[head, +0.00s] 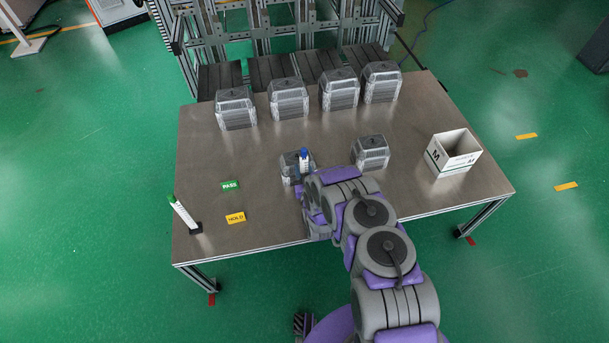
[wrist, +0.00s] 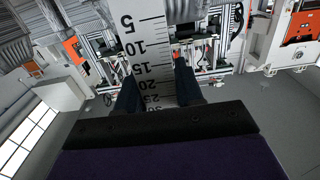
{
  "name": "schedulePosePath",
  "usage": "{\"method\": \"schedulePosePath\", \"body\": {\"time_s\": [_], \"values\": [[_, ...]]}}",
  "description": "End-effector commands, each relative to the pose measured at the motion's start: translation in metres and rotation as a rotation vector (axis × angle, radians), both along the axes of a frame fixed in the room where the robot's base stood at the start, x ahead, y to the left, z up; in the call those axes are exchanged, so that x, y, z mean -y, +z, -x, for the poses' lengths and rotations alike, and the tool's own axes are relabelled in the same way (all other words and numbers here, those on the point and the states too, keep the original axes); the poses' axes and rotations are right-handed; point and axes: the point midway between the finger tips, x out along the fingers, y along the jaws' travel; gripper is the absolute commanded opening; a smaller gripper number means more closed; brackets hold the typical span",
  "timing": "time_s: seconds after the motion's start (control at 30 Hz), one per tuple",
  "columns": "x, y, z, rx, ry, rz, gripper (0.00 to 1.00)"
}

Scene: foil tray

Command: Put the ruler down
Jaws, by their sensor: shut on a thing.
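The ruler (wrist: 150,50) is white with black marks and numbers from 5 up. In the wrist view it runs from the top edge down between the two dark fingers of my gripper (wrist: 157,82), which is shut on it. The ruler's lower end is hidden behind the gripper's dark body.
The table (head: 270,215) holds several grey boxes (head: 340,92) along the back and another grey box (head: 370,153) right of centre. An open white carton (head: 437,160) stands right. PASS (head: 230,185) and HOLD (head: 236,218) labels lie left, near a green-tipped white marker (head: 182,210).

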Motion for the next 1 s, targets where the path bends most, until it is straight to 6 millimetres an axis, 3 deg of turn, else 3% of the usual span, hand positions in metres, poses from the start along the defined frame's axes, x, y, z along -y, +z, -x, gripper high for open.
{"method": "schedulePosePath", "body": {"time_s": [0.07,0.3,0.7,0.73,1.0], "values": [[-0.005,0.000,-0.005,0.003,0.002,-0.001,0.00],[0.009,-0.033,-0.004,0.002,-0.002,-0.015,0.00],[0.000,-0.038,-0.004,0.003,0.001,-0.003,0.00],[-0.001,-0.037,-0.004,0.003,0.001,-0.002,0.39],[0.004,-0.036,-0.004,0.002,0.000,-0.009,0.62]]}}
